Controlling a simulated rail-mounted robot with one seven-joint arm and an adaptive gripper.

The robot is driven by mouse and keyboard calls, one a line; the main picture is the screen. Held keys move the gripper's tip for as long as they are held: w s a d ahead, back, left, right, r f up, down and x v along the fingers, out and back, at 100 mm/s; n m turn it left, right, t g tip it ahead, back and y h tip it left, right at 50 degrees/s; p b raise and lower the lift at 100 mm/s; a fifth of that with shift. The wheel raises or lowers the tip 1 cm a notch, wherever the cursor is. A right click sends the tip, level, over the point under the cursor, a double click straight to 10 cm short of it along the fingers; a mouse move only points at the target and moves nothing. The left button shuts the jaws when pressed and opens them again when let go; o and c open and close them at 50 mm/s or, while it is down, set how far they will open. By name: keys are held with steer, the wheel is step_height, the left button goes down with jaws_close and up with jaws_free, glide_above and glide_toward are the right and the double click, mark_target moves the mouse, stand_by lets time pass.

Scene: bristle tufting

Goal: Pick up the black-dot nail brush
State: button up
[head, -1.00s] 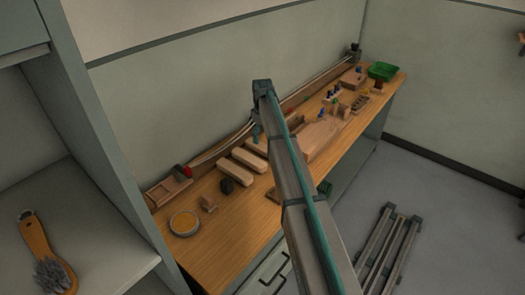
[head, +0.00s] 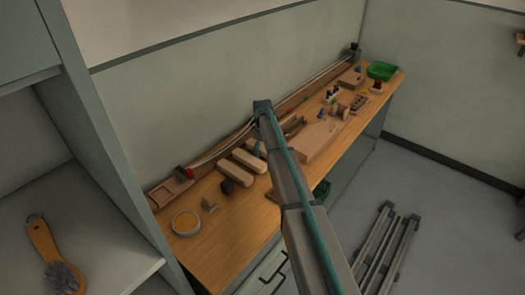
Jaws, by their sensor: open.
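The workbench (head: 235,232) runs along the wall with small wooden and dark pieces on it. I cannot make out a black dot on any piece, so I cannot tell which one is the black-dot nail brush. A small wooden block (head: 209,202) and a dark block (head: 227,187) sit near the left end. Two long pale wooden pieces (head: 236,173) lie beside them. My arm crosses the middle of the view and hides part of the bench. My gripper is not visible; it seems hidden behind the arm.
A round pale-topped dish (head: 186,223) stands at the bench's near left. A wooden tray (head: 170,192) lies against the wall. A green bin (head: 382,71) is at the far end. A large wooden-handled brush (head: 52,255) lies on the left shelf. Metal rails (head: 388,250) lie on the floor.

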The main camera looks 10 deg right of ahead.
steer(key=c, duration=1.4)
steer(key=shift+r, duration=0.15)
